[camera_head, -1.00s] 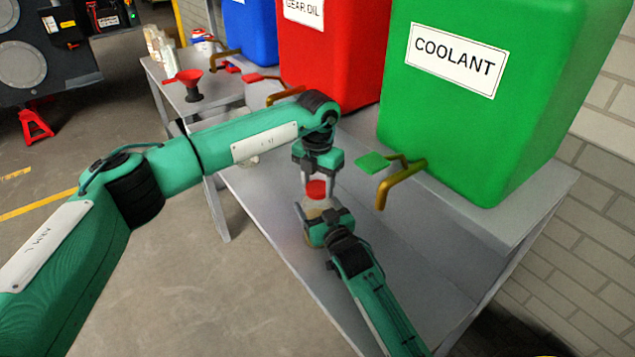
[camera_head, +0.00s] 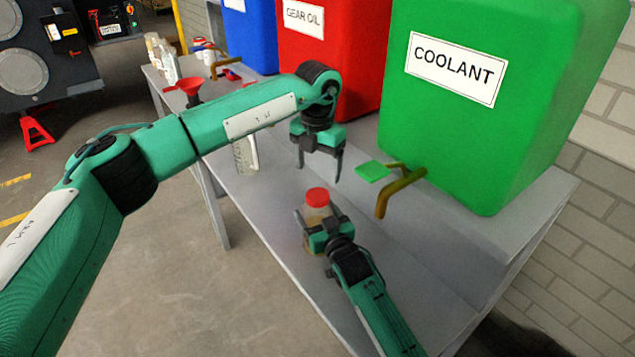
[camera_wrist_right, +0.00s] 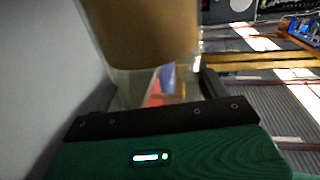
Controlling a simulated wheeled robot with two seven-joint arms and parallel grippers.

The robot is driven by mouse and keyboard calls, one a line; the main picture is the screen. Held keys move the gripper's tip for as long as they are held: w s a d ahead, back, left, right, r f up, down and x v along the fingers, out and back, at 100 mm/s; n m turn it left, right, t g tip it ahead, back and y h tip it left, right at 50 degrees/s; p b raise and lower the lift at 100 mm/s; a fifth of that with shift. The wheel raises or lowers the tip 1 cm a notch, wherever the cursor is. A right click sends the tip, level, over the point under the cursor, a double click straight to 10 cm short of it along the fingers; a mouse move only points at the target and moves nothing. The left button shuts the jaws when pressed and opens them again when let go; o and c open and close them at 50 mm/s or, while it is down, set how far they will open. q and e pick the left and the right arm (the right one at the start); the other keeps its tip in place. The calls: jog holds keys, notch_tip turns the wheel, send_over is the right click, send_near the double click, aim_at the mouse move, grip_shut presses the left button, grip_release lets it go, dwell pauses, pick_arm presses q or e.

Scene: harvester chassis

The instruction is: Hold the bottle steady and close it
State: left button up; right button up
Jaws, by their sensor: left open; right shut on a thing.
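The bottle (camera_head: 318,215) is clear with brownish liquid low inside, and stands upright on the grey bench. A red cap (camera_head: 317,196) sits on its top. My right gripper (camera_head: 312,222) is shut around the bottle's body. In the right wrist view the bottle (camera_wrist_right: 145,30) shows close up, with its brown contents, above the dark gripper edge. My left gripper (camera_head: 318,174) is open and empty, pointing down behind and above the cap, apart from it. Whether the cap is fully tight cannot be told.
The green coolant tank (camera_head: 455,125) with a brass tap (camera_head: 400,188) stands close right of my left gripper. Behind are a red gear oil tank (camera_head: 335,60) and a blue tank (camera_head: 250,40). A clear container (camera_head: 245,155) is partly behind my left arm. A red funnel (camera_head: 190,85) stands farther back.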

pick_arm(q)
jog(key=shift+r, duration=2.15)
pick_arm(e)
jog(key=o, duration=2)
jog(key=shift+c, duration=0.2)
pick_arm(q)
jog(key=shift+f+b, duration=0.95)
pick_arm(e)
jog(key=v, duration=1.3)
jog(key=shift+s+d, duration=0.15)
jog(key=shift+s, duration=0.2)
